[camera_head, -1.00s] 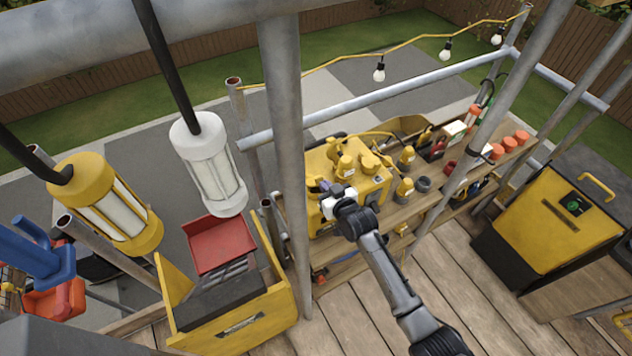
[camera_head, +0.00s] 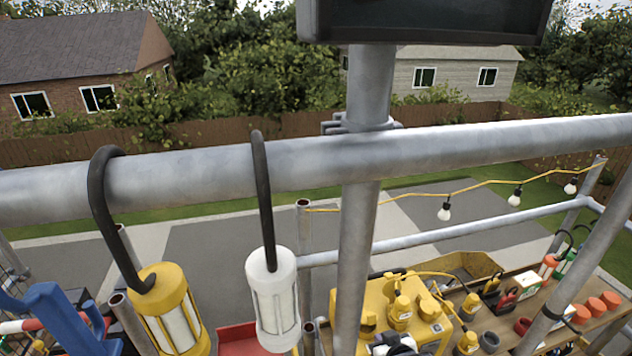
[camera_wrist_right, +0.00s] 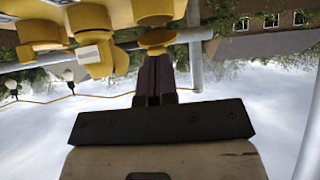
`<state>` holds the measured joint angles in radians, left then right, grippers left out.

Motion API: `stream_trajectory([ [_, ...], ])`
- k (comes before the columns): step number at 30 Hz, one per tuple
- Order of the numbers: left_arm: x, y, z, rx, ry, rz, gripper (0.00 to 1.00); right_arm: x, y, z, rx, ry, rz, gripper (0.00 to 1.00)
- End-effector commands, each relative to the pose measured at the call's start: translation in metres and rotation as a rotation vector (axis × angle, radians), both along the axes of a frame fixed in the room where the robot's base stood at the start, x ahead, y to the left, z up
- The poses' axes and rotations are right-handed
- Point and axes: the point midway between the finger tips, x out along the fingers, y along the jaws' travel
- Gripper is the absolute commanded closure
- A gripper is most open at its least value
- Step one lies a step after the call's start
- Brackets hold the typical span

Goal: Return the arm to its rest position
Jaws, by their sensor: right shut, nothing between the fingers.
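My right gripper (camera_wrist_right: 154,80) is in the middle of the right wrist view. Its purple fingers are together with nothing between them. Yellow knob-like parts of the yellow machine (camera_wrist_right: 90,30) hang upside down in that view, close to the fingertips; I cannot tell whether they touch. In the head view only the top of my right wrist (camera_head: 395,345) shows at the bottom edge, in front of the yellow machine (camera_head: 432,335). The rest of the right arm is below the frame. My left gripper is in no view.
A horizontal pipe (camera_head: 230,174) crosses the head view and an upright pole (camera_head: 356,265) stands before the machine. A yellow lamp (camera_head: 172,310) and a white lamp (camera_head: 272,300) hang from the pipe. Orange cups (camera_head: 595,306) stand on the wooden bench at right.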

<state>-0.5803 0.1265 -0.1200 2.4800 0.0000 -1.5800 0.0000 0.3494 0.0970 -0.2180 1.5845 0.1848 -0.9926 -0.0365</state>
Motion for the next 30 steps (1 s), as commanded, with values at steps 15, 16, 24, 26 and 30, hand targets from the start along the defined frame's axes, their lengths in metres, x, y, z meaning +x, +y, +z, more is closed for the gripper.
stream_trajectory([
  [15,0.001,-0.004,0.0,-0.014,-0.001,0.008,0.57,-0.239,-0.045,0.053,-0.119,0.194,-0.119,1.0],
  [16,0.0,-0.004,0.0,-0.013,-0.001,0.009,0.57,-0.253,-0.046,0.048,-0.118,0.211,-0.12,1.0],
  [24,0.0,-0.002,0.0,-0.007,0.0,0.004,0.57,-0.345,-0.052,-0.014,-0.132,0.432,-0.114,1.0],
  [26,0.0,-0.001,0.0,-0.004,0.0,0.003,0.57,-0.363,-0.052,-0.025,-0.135,0.478,-0.112,1.0],
  [30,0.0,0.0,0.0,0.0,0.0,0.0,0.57,-0.403,-0.052,-0.047,-0.142,0.579,-0.104,1.0],
])
